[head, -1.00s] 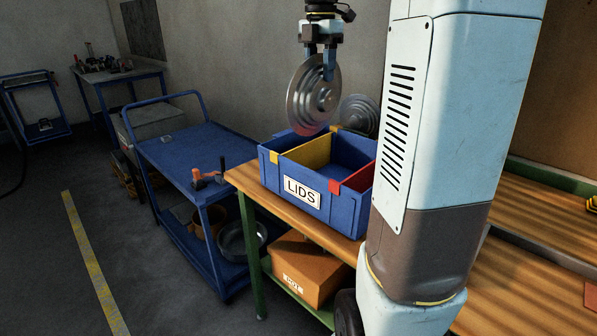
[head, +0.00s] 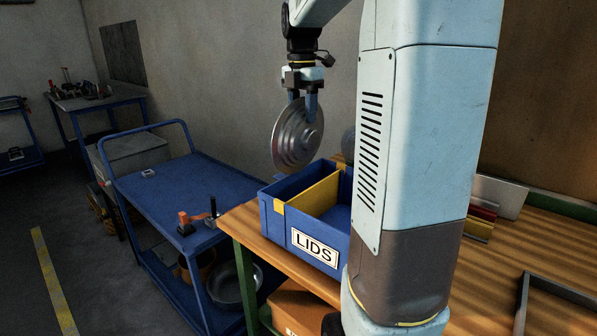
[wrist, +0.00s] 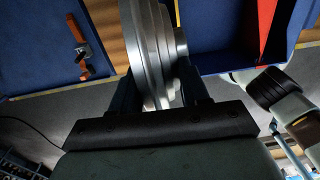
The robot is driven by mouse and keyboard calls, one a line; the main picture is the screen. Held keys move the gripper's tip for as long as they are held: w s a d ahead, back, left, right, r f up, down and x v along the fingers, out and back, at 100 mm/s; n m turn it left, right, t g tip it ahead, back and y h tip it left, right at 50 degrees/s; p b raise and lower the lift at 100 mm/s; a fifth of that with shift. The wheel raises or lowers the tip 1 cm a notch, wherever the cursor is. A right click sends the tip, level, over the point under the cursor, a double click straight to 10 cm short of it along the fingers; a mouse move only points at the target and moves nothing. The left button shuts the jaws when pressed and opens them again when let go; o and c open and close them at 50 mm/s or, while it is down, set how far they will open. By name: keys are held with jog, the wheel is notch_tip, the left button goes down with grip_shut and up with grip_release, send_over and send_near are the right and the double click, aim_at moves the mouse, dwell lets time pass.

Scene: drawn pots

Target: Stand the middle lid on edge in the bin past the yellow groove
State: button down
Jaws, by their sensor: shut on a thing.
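My gripper (head: 303,104) is shut on a round silver lid (head: 297,137), which hangs on edge with its stepped face showing. In the wrist view the lid (wrist: 147,50) stands edge-on between the fingers. The blue bin labelled LIDS (head: 318,243) is on the wooden bench, below the lid and a little to its right. A yellow divider (head: 319,194) crosses the bin, with a yellow mark on its front wall. The lid's lower edge is above the bin's left part, apart from it. In the wrist view a red divider (wrist: 262,25) shows inside the bin.
A blue cart (head: 190,190) with an orange-handled tool (head: 186,222) is left of the bench. A cardboard box (head: 300,308) sits below.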

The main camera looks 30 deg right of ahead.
send_over(301, 165)
jog(key=f, duration=0.8)
jog(key=shift+w+f, duration=0.2)
jog(key=shift+f, duration=0.15)
jog(key=shift+s+f, duration=0.15)
jog(key=shift+s, duration=0.05)
jog(key=shift+f, duration=2.25)
jog(key=c, duration=0.5)
grip_release()
jog(key=shift+c, duration=0.2)
jog(key=shift+r, duration=0.15)
